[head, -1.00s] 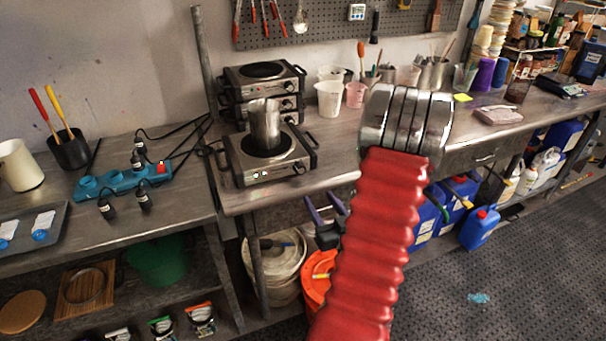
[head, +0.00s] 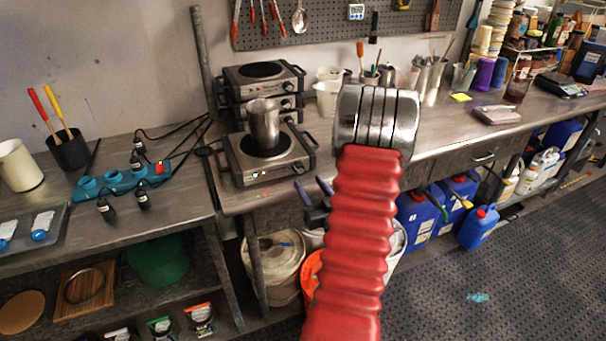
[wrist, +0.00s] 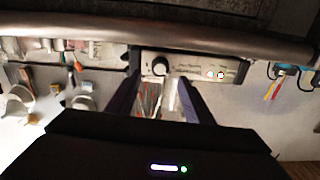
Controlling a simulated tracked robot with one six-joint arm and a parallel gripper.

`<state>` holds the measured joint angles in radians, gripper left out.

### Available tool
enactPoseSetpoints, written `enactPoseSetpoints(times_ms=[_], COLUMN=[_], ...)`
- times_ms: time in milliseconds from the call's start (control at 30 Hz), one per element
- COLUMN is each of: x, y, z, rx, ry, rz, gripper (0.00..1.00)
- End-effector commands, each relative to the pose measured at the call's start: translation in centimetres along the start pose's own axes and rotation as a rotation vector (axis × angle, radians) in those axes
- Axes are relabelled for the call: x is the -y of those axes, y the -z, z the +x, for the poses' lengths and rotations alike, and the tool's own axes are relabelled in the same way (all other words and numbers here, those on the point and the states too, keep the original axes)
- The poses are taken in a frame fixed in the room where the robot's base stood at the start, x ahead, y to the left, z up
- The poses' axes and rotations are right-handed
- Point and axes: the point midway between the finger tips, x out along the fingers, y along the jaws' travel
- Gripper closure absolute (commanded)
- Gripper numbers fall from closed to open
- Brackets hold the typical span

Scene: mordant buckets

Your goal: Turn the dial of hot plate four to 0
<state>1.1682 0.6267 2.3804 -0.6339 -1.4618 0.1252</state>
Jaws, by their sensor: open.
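A hot plate (head: 240,172) stands at the front of the bench with a steel beaker (head: 263,127) on its top. Its black dial (head: 298,166) is at the right end of the front panel. The wrist view shows the panel (wrist: 195,68) upside down, with the dial (wrist: 159,66) at left and lit red spots at right. My gripper (head: 311,188) is open and empty in front of the bench edge, below and apart from the dial. In the wrist view the dial lies just beyond the gap between my fingertips (wrist: 159,80). The dial's setting and the plate number are unreadable.
More hot plates (head: 262,76) are stacked behind. White pitchers (head: 328,98) and tool cups stand to the right. A teal power strip (head: 122,180) with cables lies on the left bench. Blue canisters (head: 415,222) and a lidded bucket (head: 272,262) sit below the bench.

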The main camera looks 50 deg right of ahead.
Motion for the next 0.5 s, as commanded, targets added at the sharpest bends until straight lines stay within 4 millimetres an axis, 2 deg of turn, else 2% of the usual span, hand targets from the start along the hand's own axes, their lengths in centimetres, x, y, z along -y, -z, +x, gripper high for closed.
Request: enactPoseSetpoints(times_ms=[300,500], x=[0.0,0.0], y=[0.0,0.0], z=[4.8,6.3], rx=[-0.001,-0.001], ry=[0.001,-0.001], rz=[0.000,0.000], gripper=[0.53,0.53])
